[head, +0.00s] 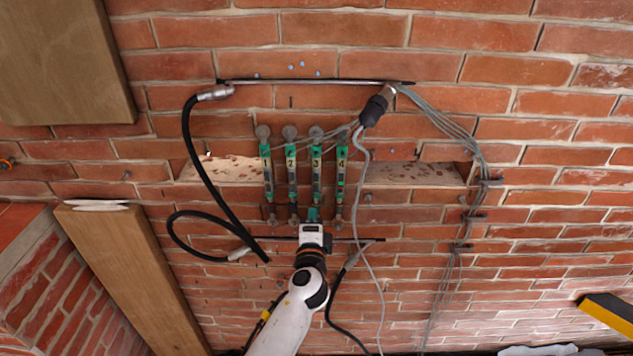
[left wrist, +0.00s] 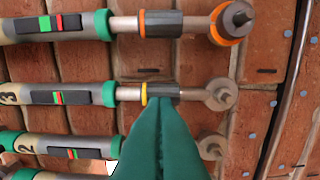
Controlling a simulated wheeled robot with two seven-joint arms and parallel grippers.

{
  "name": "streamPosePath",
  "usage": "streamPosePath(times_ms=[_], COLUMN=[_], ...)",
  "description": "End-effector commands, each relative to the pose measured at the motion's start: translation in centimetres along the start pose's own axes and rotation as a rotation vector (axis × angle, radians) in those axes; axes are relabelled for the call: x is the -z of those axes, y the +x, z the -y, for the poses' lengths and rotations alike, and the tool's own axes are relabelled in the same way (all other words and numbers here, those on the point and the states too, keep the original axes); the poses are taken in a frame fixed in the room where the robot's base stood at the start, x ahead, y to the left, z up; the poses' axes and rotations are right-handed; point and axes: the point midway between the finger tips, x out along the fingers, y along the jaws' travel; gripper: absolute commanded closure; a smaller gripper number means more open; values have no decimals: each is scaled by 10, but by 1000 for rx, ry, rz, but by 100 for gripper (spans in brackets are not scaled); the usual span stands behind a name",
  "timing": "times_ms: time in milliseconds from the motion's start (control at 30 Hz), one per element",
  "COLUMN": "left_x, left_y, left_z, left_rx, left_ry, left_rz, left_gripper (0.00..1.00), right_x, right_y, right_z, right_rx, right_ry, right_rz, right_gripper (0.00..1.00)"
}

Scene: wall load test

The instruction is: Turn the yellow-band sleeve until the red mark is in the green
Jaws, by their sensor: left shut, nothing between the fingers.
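In the left wrist view the yellow-band sleeve (left wrist: 163,90) is a dark collar with a yellow ring on rod 3 (left wrist: 128,94). Rod 3's black window (left wrist: 59,97) has narrow green and red marks close together; I cannot tell whether the red lies within the green. In the head view rod 3 (head: 316,175) is third from the left of the upright rods. My left gripper (head: 313,213) is at its lower end. In the left wrist view its green fingers (left wrist: 163,108) are shut and empty, tips overlapping the sleeve's lower edge; contact is unclear. My right gripper is out of view.
Rod 4 (left wrist: 75,24), with an orange band, and rod 2 (left wrist: 70,153) run close on either side. Black hose (head: 188,140) loops at left, and a grey cable (head: 366,190) hangs close right of the rods. A wooden plank (head: 135,275) leans at lower left.

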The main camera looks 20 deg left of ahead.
Motion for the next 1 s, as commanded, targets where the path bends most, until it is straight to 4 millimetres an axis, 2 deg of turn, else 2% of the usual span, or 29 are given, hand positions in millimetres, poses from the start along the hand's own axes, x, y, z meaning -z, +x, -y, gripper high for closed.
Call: streamPosePath(times_ms=[300,1000], left_x=[-1,-8], left_y=[-9,-9], left_z=[-2,1], left_rx=[-3,-1], left_ry=[-1,-1], left_rz=[1,1], left_gripper=[100,100], right_x=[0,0], right_y=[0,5], right_z=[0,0], right_rx=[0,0], right_ry=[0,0], right_rz=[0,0], right_gripper=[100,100])
